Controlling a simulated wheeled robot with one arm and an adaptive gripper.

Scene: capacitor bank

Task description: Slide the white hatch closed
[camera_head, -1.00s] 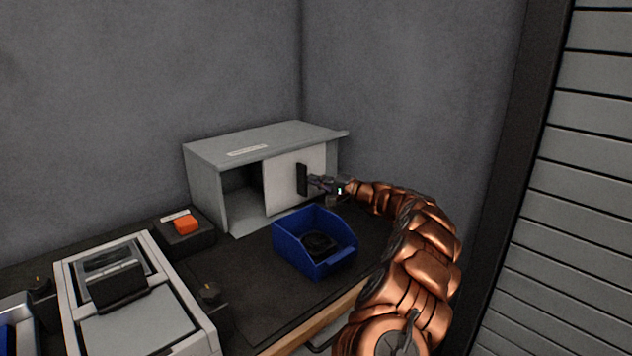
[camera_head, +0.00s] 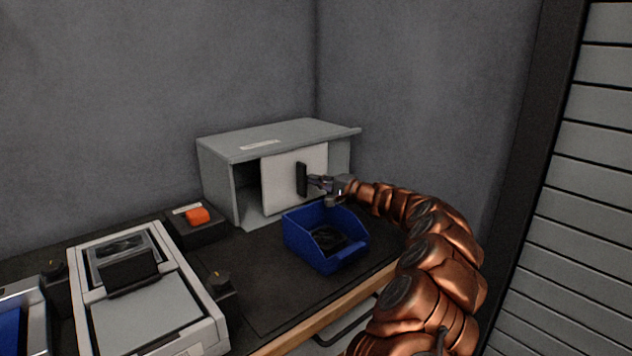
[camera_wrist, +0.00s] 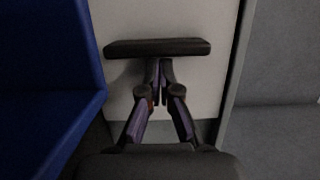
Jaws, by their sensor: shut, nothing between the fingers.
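The white hatch (camera_head: 283,187) is a sliding panel on the front of a grey box (camera_head: 222,160). It covers the middle of the opening. A dark gap shows at its left, and a grey interior strip shows at its right. Its black handle (camera_head: 302,179) stands upright near its right part and also shows in the wrist view (camera_wrist: 157,47). My gripper (camera_head: 313,183) is shut and empty, with its fingertips (camera_wrist: 161,64) at the right side of the handle. The fingertips look to be touching or very close to the handle; exact contact is hard to tell.
A blue bin (camera_head: 325,238) with a dark item inside stands in front of the box, close below my gripper; its wall fills the left of the wrist view (camera_wrist: 50,90). An orange button (camera_head: 197,215) and a white-framed device (camera_head: 150,300) are at the left.

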